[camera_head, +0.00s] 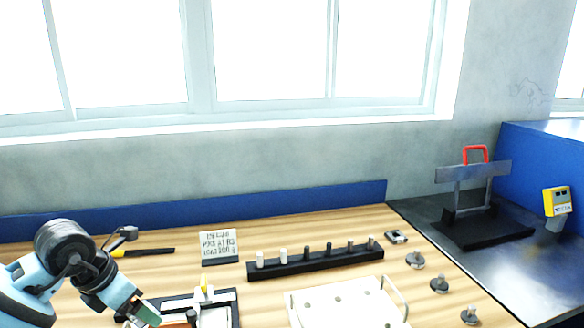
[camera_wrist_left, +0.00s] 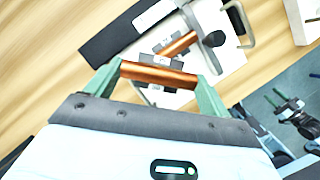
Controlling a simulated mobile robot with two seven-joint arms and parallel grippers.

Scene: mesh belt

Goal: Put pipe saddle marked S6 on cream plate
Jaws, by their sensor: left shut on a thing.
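My left gripper (camera_head: 147,313) is low at the left of the bench in the head view. In the left wrist view its green fingers (camera_wrist_left: 160,76) are shut on a copper-coloured cylindrical piece (camera_wrist_left: 158,75), held crosswise. I can read no S6 mark on it. Behind it, in the left wrist view, is a pale surface (camera_wrist_left: 205,92) with another copper piece (camera_wrist_left: 179,45) and small grey labelled blocks. Whether the held piece touches anything there is unclear. A pale plate with dark spots (camera_head: 345,308) lies at the bottom centre of the head view.
A black-edged tray (camera_head: 234,306) lies right of my left gripper. A black rail with several pegs (camera_head: 318,261) and a lettered sign (camera_head: 219,247) stand behind it. Several grey knobbed discs (camera_head: 439,285) sit at the right. Bare wood (camera_head: 430,312) shows between them and the pale plate.

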